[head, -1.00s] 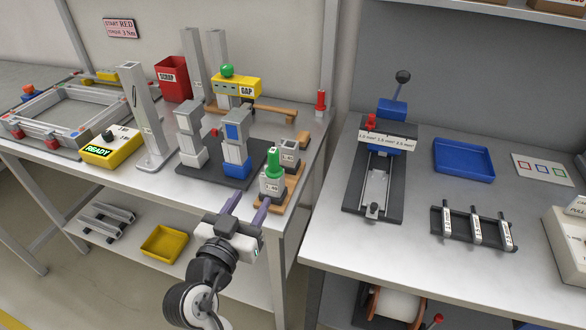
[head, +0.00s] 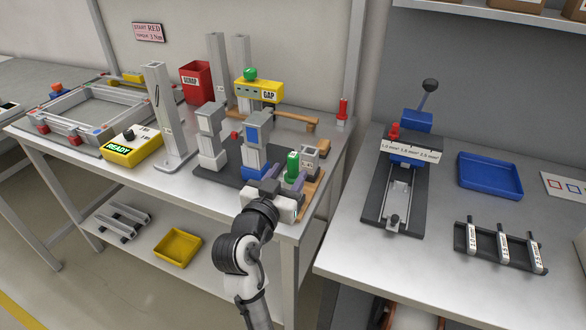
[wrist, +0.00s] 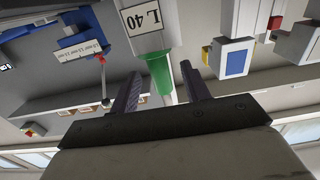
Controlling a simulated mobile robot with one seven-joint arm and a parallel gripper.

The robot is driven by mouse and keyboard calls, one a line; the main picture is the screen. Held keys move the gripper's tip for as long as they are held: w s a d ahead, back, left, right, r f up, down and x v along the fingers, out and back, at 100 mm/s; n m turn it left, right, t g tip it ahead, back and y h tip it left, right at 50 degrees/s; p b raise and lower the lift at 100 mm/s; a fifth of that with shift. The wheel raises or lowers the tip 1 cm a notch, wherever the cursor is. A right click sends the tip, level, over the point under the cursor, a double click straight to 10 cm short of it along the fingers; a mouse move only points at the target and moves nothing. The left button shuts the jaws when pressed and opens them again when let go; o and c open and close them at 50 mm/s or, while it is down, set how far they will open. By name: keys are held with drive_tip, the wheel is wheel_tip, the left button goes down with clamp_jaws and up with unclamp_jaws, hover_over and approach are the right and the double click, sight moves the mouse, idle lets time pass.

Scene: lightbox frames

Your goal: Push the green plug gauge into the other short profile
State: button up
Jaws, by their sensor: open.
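The green plug gauge (head: 293,167) stands upright at the front right of the left bench, green end up. My gripper (head: 284,176) is open at the gauge; the wrist view shows a gap to the right finger (wrist: 163,72). Two short grey profiles stand on the dark plate left of it: one at the back left (head: 211,136) and one with a blue face and blue foot (head: 256,145). The gauge's lower end is partly hidden by my gripper.
A small grey block (head: 310,158) stands right behind the gauge. A yellow gap unit (head: 258,90) with a green knob is behind the profiles. A tall grey post (head: 168,115) and a yellow READY box (head: 132,148) are to the left. A gap separates the right bench (head: 345,255).

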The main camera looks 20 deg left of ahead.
sight(291, 170)
drive_tip(key=w, duration=0.3)
drive_tip(key=shift+w+d+p, duration=0.1)
drive_tip(key=shift+w+p, duration=0.1)
drive_tip(key=shift+p, duration=0.2)
drive_tip(key=shift+c, duration=0.3)
clamp_jaws()
drive_tip(key=shift+r, duration=0.15)
